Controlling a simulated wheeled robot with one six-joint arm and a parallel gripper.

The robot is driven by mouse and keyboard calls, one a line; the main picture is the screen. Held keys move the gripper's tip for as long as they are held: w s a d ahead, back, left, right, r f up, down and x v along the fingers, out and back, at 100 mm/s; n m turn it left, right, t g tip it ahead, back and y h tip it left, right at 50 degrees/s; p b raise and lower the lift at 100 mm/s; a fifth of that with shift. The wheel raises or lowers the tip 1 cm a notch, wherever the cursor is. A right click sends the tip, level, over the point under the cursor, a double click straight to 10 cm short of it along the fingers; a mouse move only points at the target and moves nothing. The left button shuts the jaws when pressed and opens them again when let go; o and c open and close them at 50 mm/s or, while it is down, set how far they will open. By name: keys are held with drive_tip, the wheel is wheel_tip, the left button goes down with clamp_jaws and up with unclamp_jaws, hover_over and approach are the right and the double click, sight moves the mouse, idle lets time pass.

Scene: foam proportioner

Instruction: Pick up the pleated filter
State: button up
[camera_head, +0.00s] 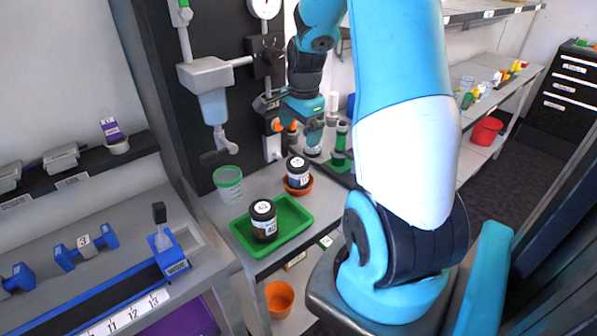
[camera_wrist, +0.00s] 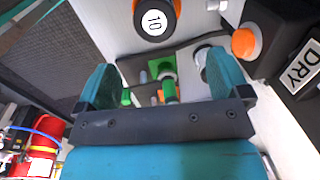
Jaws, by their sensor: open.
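My gripper (camera_head: 314,130) is at the back of the bench by the dark panel, pointing down. In the wrist view its two teal fingers (camera_wrist: 165,78) stand wide apart with nothing held between them. A green upright part (camera_wrist: 168,85) on a green base shows between the fingers; it looks like the green part (camera_head: 340,142) in the head view. A whitish round part (camera_wrist: 203,62) stands by the right finger, and a pale part (camera_head: 312,151) shows just below my gripper. I cannot tell for sure which part is the pleated filter.
A green tray (camera_head: 236,232) holds a black-lidded jar (camera_head: 263,222). Another jar (camera_head: 298,174) stands in an orange dish. A green-rimmed cup (camera_head: 229,184) is at left. An orange knob (camera_wrist: 245,43) and a dark box marked DRY (camera_wrist: 295,65) lie close to the right finger.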

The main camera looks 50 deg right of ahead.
sight(299, 161)
drive_tip(key=f, duration=0.7)
drive_tip(key=shift+w+p, duration=0.35)
drive_tip(key=shift+w, duration=0.05)
drive_tip(key=shift+s+d+f+p, duration=0.15)
drive_tip(key=shift+f+p, duration=0.2)
drive_tip(key=shift+f, duration=0.95)
drive_tip(key=shift+w+d+f+p, duration=0.1)
drive_tip(key=shift+f+p, duration=0.25)
drive_tip(key=shift+f, duration=0.95)
drive_tip(key=c, duration=1.1)
